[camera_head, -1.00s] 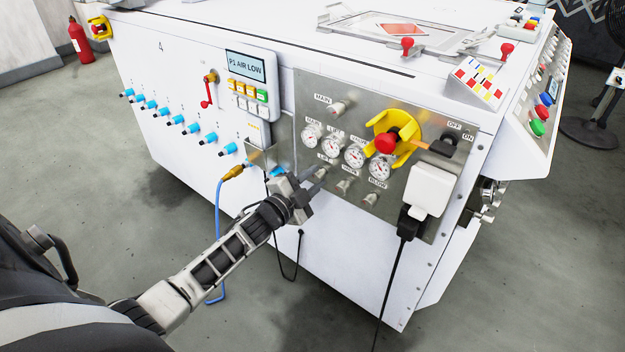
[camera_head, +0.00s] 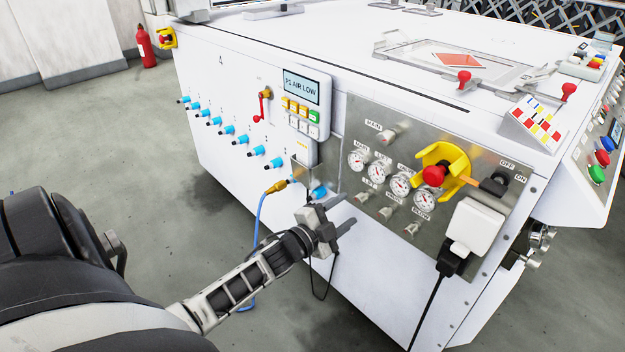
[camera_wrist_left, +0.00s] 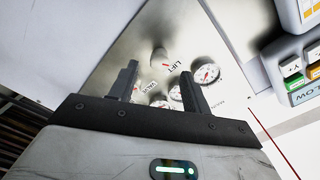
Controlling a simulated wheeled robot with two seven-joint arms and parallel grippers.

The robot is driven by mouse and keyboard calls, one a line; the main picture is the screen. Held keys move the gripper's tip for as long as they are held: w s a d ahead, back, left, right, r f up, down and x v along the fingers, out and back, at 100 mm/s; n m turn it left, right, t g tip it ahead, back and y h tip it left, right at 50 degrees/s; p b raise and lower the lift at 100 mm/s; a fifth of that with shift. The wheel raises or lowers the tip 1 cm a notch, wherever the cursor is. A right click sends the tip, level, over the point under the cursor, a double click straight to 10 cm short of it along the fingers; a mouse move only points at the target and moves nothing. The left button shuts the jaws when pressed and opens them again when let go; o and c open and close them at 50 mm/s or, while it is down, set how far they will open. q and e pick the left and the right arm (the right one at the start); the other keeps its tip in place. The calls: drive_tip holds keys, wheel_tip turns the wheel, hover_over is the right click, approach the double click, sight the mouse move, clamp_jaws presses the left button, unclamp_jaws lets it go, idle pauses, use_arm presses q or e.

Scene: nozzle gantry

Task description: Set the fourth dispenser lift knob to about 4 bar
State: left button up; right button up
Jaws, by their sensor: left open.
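The lift knob (camera_head: 369,198) is a small silver knob in the lower row of the grey metal panel (camera_head: 365,120), under the row of round gauges. In the left wrist view it is the silver knob (camera_wrist_left: 160,59) beside the LIFT label, beyond and between the fingers. My left gripper (camera_head: 343,212) is open, just left of and below the knob, with its fingers towards the panel. It looks empty and apart from the knob. The lift gauge (camera_head: 383,170) is too small to read. My right gripper is not in view.
A red knob on a yellow plate (camera_head: 440,172) and a white plug (camera_head: 474,226) with a black cable are to the right. Two more silver knobs (camera_head: 386,213) sit close to the right of the lift knob. A blue hose (camera_head: 257,225) hangs left of my gripper.

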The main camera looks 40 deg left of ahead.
use_arm(q)
drive_tip(key=s+p, duration=0.1)
drive_tip(key=s, duration=1)
drive_tip(key=shift+s+a+p, duration=0.25)
drive_tip(key=shift+a+p, duration=0.1)
drive_tip(key=shift+a, duration=0.05)
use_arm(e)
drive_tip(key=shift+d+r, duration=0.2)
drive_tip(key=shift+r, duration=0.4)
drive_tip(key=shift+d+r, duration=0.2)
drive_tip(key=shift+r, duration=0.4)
use_arm(q)
drive_tip(key=shift+r, duration=0.1)
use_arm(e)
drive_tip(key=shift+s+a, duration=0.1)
